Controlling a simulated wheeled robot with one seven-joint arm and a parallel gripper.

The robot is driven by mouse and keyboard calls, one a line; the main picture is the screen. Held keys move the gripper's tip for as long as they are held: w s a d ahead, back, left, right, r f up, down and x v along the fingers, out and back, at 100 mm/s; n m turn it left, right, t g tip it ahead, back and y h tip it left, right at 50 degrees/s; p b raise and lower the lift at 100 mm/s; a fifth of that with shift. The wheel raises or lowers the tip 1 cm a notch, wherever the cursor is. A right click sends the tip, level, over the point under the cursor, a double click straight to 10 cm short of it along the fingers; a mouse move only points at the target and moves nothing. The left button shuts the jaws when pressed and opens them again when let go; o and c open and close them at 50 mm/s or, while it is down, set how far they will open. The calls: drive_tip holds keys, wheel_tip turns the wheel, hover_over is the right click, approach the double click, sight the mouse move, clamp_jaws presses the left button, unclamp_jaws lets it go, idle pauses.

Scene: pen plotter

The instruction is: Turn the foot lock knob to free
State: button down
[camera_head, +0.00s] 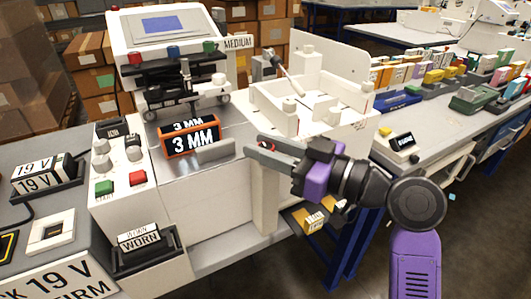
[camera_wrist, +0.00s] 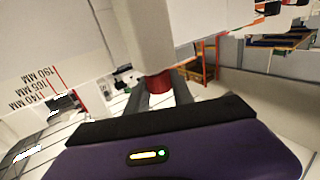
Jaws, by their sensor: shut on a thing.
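My gripper (camera_head: 265,147) reaches in from the right to the front of the white plotter. Its fingers are shut on a small red knob (camera_wrist: 158,83), which I take to be the foot lock knob. In the wrist view the knob sits between the two fingertips (camera_wrist: 160,92), just below a white block-shaped part (camera_wrist: 150,40).
The plotter's control panel (camera_head: 122,165) with buttons and knobs stands at left. An orange-framed "3 MM" sign (camera_head: 190,138) sits left of my gripper. A white open tray-like part (camera_head: 310,105) is behind it. A bench with coloured boxes (camera_head: 430,75) is at right.

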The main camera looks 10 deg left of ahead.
drive_tip(key=shift+w+f+n+g+y+b, duration=0.1)
drive_tip(key=shift+f+n+g+y+b, duration=0.1)
drive_tip(key=shift+n+g+y+b, duration=0.4)
drive_tip(key=shift+r+n+g, duration=0.15)
drive_tip(key=shift+n+g, duration=0.25)
drive_tip(key=shift+g, duration=0.4)
drive_tip(key=c, duration=1.1)
unclamp_jaws()
drive_tip(key=shift+d, duration=0.1)
drive_tip(key=v, duration=0.7)
drive_tip(key=shift+s+d, duration=0.25)
drive_tip(key=shift+d, duration=0.05)
drive_tip(key=shift+r, duration=0.1)
